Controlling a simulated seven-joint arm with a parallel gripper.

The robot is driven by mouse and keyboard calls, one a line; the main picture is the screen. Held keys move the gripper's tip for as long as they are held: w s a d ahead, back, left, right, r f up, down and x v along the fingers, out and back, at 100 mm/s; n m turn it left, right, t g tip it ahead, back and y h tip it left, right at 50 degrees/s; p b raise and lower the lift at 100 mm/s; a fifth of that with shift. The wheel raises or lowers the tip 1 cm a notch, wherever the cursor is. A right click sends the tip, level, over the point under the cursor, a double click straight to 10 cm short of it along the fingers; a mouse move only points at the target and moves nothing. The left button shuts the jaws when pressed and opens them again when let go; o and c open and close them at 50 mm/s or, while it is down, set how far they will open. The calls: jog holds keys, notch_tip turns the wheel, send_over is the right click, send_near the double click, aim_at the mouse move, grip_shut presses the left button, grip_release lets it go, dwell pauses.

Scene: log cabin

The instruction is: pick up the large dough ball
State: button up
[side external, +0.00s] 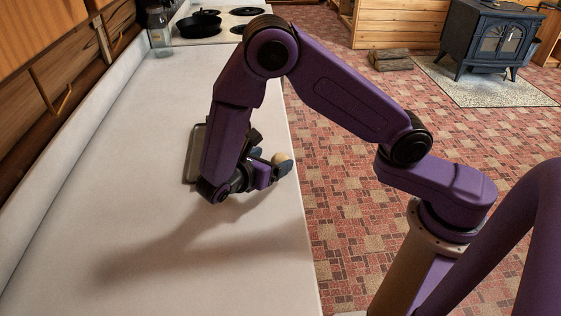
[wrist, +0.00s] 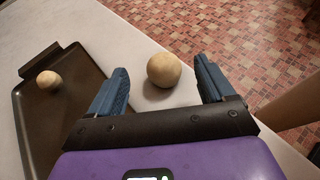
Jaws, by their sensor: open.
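A pale tan dough ball (wrist: 164,69), the larger-looking of two, sits on the white counter near its edge. It lies just ahead of my open gripper (wrist: 161,74), between the lines of the two blue fingers, with a gap on each side. In the side view the ball (side external: 281,157) shows partly behind a finger of my gripper (side external: 272,162). A smaller-looking dough ball (wrist: 49,80) rests on the dark tray (wrist: 62,115) to the left in the wrist view. My gripper holds nothing.
The tray also shows partly behind my arm in the side view (side external: 191,170). The counter (side external: 110,170) is clear towards the near end. A black pan (side external: 199,24) on the stove and a glass jar (side external: 159,36) stand far off. The counter edge drops to the tiled floor.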

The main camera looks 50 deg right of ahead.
aim_at(280, 156)
jog(key=x, duration=0.5)
jog(key=shift+s+f, duration=0.1)
jog(key=shift+s, duration=0.1)
jog(key=c, duration=1.1)
jog(key=shift+a, duration=0.1)
